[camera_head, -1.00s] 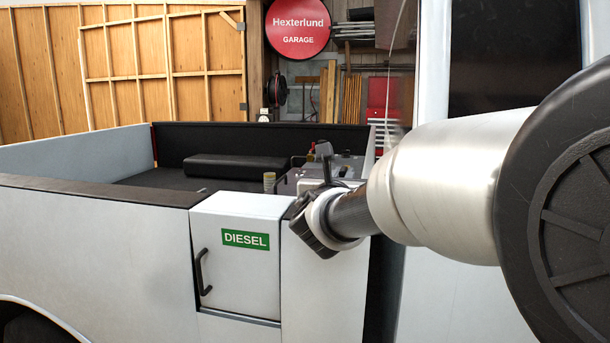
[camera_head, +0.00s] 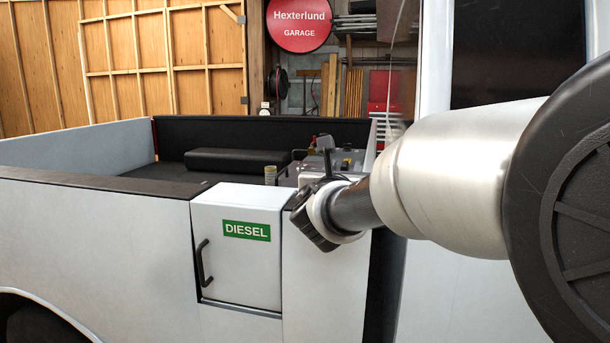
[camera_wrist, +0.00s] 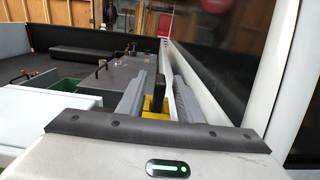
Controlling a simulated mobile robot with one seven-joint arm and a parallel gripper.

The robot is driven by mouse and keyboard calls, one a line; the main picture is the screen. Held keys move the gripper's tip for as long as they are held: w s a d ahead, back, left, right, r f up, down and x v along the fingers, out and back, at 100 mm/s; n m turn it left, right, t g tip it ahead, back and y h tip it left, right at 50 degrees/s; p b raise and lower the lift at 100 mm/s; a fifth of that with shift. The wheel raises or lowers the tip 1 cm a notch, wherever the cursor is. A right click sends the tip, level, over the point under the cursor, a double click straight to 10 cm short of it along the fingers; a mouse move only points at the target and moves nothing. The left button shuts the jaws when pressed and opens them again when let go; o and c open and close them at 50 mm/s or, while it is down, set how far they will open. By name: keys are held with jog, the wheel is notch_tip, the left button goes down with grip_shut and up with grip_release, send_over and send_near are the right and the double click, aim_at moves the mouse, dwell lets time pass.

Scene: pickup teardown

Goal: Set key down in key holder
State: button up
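My gripper (camera_wrist: 158,100) shows in the wrist view as two grey fingers with a gap between them. A yellow piece (camera_wrist: 153,106) and a dark upright piece (camera_wrist: 160,90) show in that gap. I cannot tell whether either is the key, or whether the fingers touch them or they lie beyond. In the head view my wrist hides most of the gripper, which is by the truck's side, right of the DIESEL door. I cannot make out the key or the key holder for certain in either view.
The DIESEL door (camera_head: 240,262) is shut on the white truck side. Behind it the truck bed holds a black bolster (camera_head: 236,160) and a yellowish can (camera_head: 270,175). The wrist view shows a grey box top (camera_wrist: 118,78) and a green bin (camera_wrist: 68,89). The cab stands close at right.

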jog(key=v, duration=1.7)
jog(key=shift+s, duration=0.15)
jog(key=s+d+f+m+g+h+p, duration=0.1)
jog(key=s+d+f+m+g+p, duration=0.1)
jog(key=s+d+f+m+g, duration=0.35)
jog(key=s+d+f+m+g+h+p, duration=0.1)
jog(key=s+d+f+m+g, duration=0.15)
jog(key=d+m, duration=0.65)
jog(key=s+a+f+m+g+y+p, duration=0.3)
jog(key=s+a+m+y, duration=0.4)
jog(key=m, duration=1.1)
jog(key=shift+s+a+f+g+y, duration=0.3)
jog(key=shift+s+a+f, duration=0.2)
jog(key=shift+s+a, duration=0.6)
jog(key=shift+d, duration=0.2)
